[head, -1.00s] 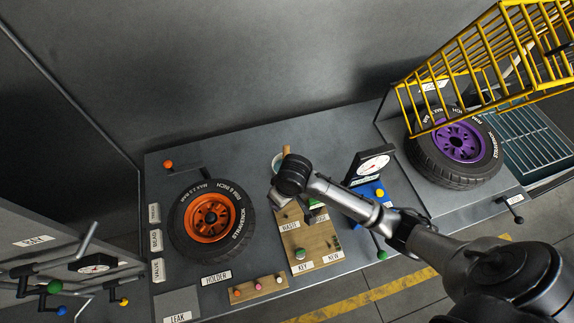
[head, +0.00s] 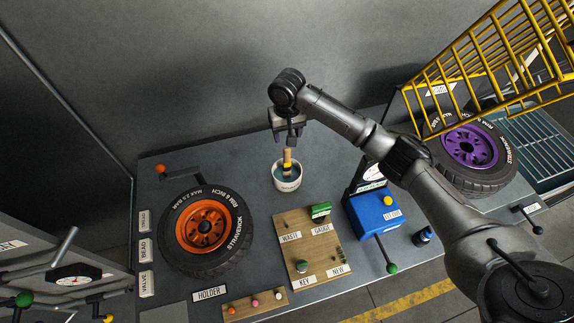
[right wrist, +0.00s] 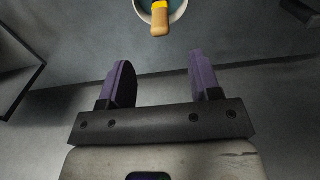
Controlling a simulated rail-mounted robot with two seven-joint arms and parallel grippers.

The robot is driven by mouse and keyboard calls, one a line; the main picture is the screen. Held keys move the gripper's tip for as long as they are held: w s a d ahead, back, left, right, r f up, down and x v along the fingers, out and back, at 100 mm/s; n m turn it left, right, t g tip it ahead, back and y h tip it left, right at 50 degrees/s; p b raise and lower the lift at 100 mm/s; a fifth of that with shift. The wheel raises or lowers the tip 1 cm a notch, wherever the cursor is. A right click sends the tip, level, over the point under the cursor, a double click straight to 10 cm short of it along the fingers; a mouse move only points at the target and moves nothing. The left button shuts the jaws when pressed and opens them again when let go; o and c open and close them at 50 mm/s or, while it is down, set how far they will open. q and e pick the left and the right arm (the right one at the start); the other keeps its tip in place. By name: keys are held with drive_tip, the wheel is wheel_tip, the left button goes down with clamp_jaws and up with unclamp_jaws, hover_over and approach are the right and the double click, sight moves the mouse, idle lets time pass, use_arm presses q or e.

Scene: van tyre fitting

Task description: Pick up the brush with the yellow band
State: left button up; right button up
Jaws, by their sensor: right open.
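The brush (head: 287,158) has a tan wooden handle and a yellow band. It stands upright in a white cup (head: 287,183) with dark blue-green contents on the grey bench. My right gripper (head: 289,138) is above and just behind the brush, with its jaws open and empty. In the right wrist view the brush (right wrist: 160,17) shows at the top edge, beyond the open purple fingers (right wrist: 166,80) and not between them. The brush's lower end is hidden in the cup. My left gripper is not in view.
A tyre with an orange rim (head: 205,229) lies left of the cup. A wooden board (head: 307,246) with small parts is in front. A blue gauge unit (head: 374,213) stands to the right. A yellow cage (head: 490,65) and a purple-rimmed tyre (head: 468,146) are at the right.

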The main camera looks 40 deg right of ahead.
sight(287, 149)
drive_tip(key=shift+w+f+p, duration=0.1)
drive_tip(key=shift+f+p, duration=0.3)
drive_tip(key=shift+f, duration=4.3)
drive_tip(key=shift+c, duration=0.4)
clamp_jaws()
